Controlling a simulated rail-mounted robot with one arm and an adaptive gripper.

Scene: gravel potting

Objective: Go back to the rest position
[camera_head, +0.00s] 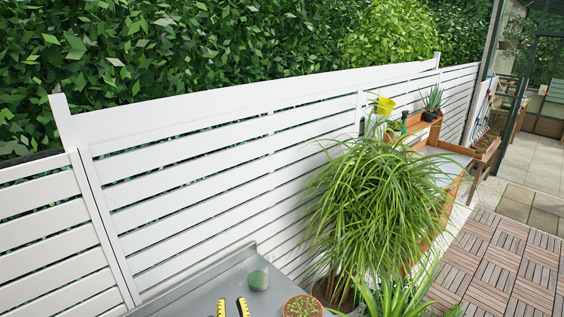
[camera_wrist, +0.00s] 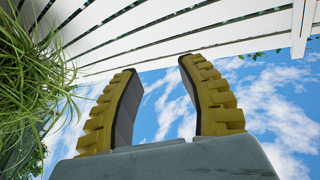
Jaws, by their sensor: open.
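My gripper (camera_head: 232,307) shows at the bottom edge of the head view, with its two yellow and black fingertips apart. In the wrist view my gripper (camera_wrist: 158,85) has both yellow ribbed fingers spread with nothing between them. Sky and the white fence lie behind them. A brown pot (camera_head: 302,306) with small green plants stands to the right, cut by the lower edge. The rest of my arm is out of view.
The white slatted fence (camera_head: 200,180) runs behind the table; it also fills the top of the wrist view (camera_wrist: 150,35). A large grassy plant (camera_head: 365,205) stands right of the table. A wooden potting bench (camera_head: 450,155) is further back. The tiled floor (camera_head: 500,265) is clear at right.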

